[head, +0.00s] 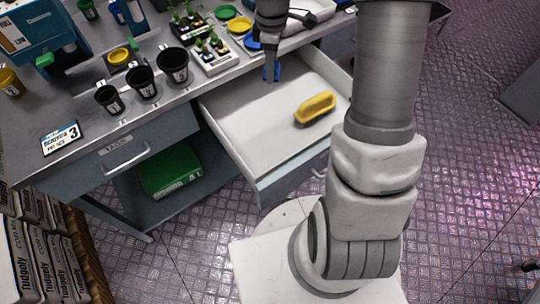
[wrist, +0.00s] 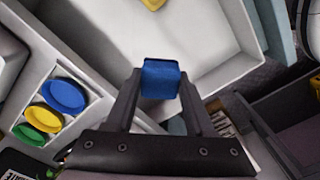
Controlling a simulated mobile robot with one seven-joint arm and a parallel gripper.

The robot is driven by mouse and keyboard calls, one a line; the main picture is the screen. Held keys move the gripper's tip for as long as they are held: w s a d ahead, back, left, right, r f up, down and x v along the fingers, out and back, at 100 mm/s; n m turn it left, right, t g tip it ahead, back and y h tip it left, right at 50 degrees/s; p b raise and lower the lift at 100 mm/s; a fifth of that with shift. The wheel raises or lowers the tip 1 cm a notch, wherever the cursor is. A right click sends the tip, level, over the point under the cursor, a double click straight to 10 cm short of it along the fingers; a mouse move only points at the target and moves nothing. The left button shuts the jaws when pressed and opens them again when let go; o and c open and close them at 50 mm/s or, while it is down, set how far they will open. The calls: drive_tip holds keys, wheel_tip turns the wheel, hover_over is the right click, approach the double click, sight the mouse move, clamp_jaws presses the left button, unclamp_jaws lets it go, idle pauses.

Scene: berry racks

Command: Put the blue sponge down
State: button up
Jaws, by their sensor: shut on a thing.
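The blue sponge (wrist: 160,78) is held between the two fingers of my gripper (wrist: 158,100) in the wrist view. In the head view my gripper (head: 271,72) points down over the back part of the open drawer (head: 240,124), with a bit of the blue sponge (head: 277,72) showing at its fingertips. I cannot tell how high above the drawer floor the sponge is. A yellow tub-like piece (head: 315,107) lies in the drawer, in front and to the right of the sponge.
Several black cups (head: 141,82) stand on the counter (head: 75,105) left of the drawer. A white tray (head: 216,58) with small plants and colored dishes (head: 240,25) stand behind it. The drawer's left and front floor is bare. A green box (head: 170,171) sits on the shelf below.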

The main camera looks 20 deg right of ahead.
wheel_tip(320, 180, down, 8)
drive_tip(key=w+d+n+b, duration=0.2)
drive_tip(key=n+b, duration=0.7)
drive_tip(key=b, duration=0.3)
hover_over(270, 146)
wheel_tip(270, 146, down, 8)
drive_tip(key=shift+f, duration=0.25)
drive_tip(key=shift+f+b, duration=0.8)
drive_tip(key=shift+f, duration=1.1)
drive_tip(key=shift+f, duration=0.15)
drive_tip(key=o, duration=1.2)
